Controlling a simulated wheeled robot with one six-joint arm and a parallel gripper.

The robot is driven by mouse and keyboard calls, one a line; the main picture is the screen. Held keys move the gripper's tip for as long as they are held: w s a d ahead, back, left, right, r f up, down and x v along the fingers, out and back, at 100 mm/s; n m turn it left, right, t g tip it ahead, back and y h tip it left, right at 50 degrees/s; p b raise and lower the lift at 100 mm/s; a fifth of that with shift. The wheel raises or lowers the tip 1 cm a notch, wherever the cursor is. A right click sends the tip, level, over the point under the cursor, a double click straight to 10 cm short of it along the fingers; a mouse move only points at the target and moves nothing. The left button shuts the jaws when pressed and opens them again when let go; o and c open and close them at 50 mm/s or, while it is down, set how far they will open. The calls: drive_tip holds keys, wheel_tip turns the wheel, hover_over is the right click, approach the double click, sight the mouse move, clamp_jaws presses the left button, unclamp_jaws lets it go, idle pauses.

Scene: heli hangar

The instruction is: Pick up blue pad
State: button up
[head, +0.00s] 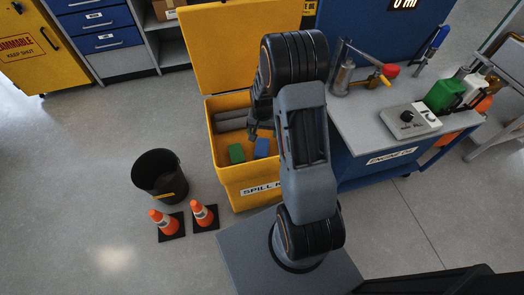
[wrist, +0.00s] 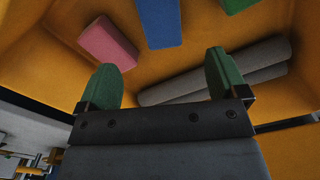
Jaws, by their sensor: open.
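The blue pad (head: 262,148) lies inside the yellow spill kit bin (head: 232,187), to the right of a green pad (head: 237,154). The blue pad also shows at the top of the wrist view (wrist: 159,22), beyond my fingertips. My gripper (wrist: 165,75) is open and empty, with green-faced fingers set wide apart. In the head view my gripper (head: 252,132) hangs over the bin's opening, partly hidden by my arm. The blue pad is apart from both fingers.
A pink pad (wrist: 109,42), part of the green pad (wrist: 236,4) and grey rolls (wrist: 215,75) lie in the bin around the blue pad. The bin's raised lid (head: 230,45) stands behind. A black bucket (head: 160,175), orange cones (head: 203,213) and a blue cart (head: 375,165) stand nearby.

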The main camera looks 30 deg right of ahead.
sight(262, 146)
wheel_tip(262, 146, down, 11)
drive_tip(key=shift+f+b, duration=0.1)
drive_tip(key=shift+b, duration=1.1)
drive_tip(key=c, duration=1.1)
drive_tip(key=shift+o, duration=0.2)
wheel_tip(262, 146, up, 10)
drive_tip(key=shift+r+p, duration=0.1)
drive_tip(key=shift+p, duration=1.05)
